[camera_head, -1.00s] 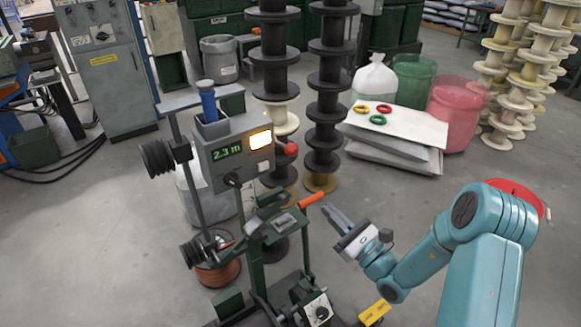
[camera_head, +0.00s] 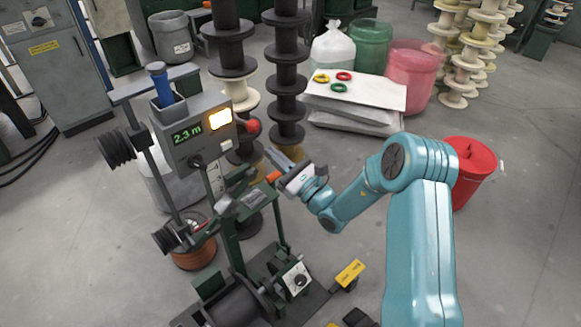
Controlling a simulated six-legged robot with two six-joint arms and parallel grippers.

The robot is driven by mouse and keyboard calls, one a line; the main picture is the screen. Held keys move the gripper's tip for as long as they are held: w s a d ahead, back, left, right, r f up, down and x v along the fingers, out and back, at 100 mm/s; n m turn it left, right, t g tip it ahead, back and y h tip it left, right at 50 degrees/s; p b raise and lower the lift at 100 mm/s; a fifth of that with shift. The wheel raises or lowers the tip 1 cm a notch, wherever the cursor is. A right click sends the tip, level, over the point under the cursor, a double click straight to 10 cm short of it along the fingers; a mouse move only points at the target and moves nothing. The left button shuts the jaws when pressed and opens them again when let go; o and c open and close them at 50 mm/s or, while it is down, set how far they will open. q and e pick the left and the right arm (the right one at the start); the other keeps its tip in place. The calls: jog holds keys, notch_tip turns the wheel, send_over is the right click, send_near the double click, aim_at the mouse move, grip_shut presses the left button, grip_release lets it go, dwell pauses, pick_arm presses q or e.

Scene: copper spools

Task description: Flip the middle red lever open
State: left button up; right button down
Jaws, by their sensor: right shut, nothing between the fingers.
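A dark green and grey machine stands at the middle left, with a grey counter box (camera_head: 170,140) reading 2.3 m. An orange-red lever handle (camera_head: 273,177) sticks out to the right from the clamp (camera_head: 240,195) at its mid height. A red ball knob (camera_head: 251,126) sits higher, on the box's right side. My right gripper (camera_head: 273,156) is shut and empty. Its fingertips lie just above the orange-red handle in the picture, and its body overlaps the handle's right end. I cannot tell whether they touch. My left gripper is out of view.
Stacked black spools (camera_head: 286,75) stand behind the machine. A pallet-like white stack (camera_head: 375,95) with coloured rings lies behind my right arm. A red bin (camera_head: 470,170) is at the right. A yellow pedal (camera_head: 349,273) is on the floor. Floor at the lower left is clear.

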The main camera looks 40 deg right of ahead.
aim_at(243, 122)
jog(key=w+r, duration=0.1)
jog(key=r, duration=0.1)
jog(key=w+a+r+p, duration=0.1)
jog(key=shift+w+r, duration=0.1)
jog(key=shift+r, duration=0.25)
jog(key=shift+d+r, duration=0.1)
